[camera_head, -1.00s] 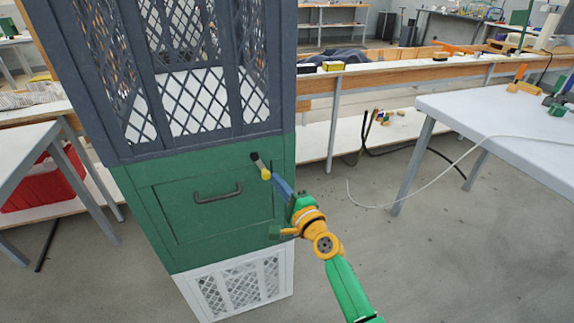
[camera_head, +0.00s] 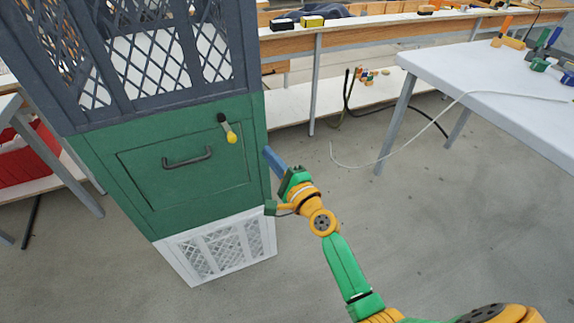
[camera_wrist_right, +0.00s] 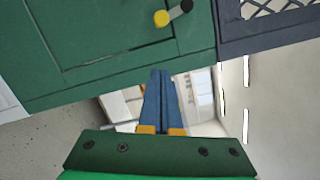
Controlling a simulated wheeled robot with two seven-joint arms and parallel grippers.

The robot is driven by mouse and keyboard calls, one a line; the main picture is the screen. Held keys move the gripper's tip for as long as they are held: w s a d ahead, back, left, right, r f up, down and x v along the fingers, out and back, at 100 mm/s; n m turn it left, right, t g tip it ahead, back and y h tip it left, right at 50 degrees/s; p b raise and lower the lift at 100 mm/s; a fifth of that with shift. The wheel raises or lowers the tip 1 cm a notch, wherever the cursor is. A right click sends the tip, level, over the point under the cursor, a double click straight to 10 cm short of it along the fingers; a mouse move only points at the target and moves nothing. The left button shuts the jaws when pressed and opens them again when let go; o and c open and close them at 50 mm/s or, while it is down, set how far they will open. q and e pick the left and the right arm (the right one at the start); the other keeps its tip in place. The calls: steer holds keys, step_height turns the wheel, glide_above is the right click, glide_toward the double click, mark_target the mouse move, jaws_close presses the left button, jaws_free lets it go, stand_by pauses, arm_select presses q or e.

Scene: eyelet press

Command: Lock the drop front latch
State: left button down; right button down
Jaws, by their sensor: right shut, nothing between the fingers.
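The drop front (camera_head: 185,175) is a green panel with a dark handle (camera_head: 187,158), set flush in a green cabinet section. In the right wrist view the closed fingers (camera_wrist_right: 161,75) sit below the yellow knob (camera_wrist_right: 162,18), with a gap between. My left gripper is not in view.
A dark lattice section (camera_head: 150,60) sits above the green one and a white lattice section (camera_head: 220,250) below. A white table (camera_head: 480,90) stands at the right, a cable hanging off it. A long bench (camera_head: 350,40) runs behind.

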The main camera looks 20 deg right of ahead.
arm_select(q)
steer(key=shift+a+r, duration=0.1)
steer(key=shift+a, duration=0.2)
arm_select(e)
steer(key=v, duration=0.5)
steer(key=shift+s+a, duration=0.1)
steer(key=shift+s, duration=0.15)
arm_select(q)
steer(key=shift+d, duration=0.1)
